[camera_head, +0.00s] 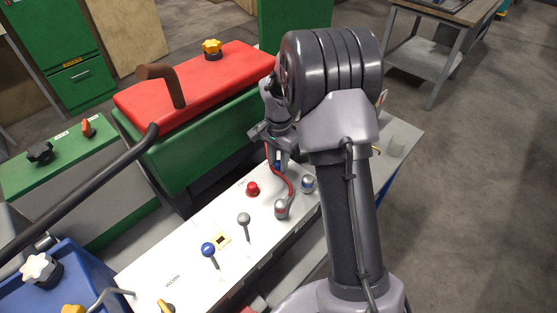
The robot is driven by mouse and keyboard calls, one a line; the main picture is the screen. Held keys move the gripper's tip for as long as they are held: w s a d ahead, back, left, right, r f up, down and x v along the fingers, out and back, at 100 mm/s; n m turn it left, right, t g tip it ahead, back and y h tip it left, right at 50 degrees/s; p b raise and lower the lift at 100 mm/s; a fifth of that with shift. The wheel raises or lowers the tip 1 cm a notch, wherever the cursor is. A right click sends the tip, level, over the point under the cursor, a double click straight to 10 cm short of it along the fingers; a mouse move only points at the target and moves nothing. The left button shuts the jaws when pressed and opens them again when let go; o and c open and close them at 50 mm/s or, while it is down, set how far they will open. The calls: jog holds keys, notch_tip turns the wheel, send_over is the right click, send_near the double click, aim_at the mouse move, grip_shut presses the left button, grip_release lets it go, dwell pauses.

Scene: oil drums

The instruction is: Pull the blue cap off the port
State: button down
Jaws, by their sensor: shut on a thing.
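My gripper (282,157) points down over the far end of the white panel (185,252), beside my large dark arm joint. It is shut on the blue cap (278,164), of which only a small blue patch shows between and below the fingers. The port under it is mostly hidden by my gripper, so I cannot tell whether cap and port touch. A red cable (291,183) runs from near the gripper to a silver plug with a red band (281,209). A silver fitting with a bluish band (308,184) stands to its right.
The panel also carries a red button (252,188), a grey-knobbed lever (244,219) and a blue-knobbed lever (208,249). A green box with a red lid (200,85) stands behind it. A black rail (80,200) crosses at left. Open floor (470,210) lies at right.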

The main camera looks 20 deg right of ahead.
jog(key=shift+r, duration=0.45)
jog(key=shift+r+p, duration=0.15)
jog(key=shift+p, duration=0.2)
jog(key=shift+r, duration=0.35)
jog(key=shift+p, duration=0.3)
jog(key=shift+r+p, duration=1.5)
jog(key=shift+r, duration=0.6)
jog(key=shift+f, duration=0.1)
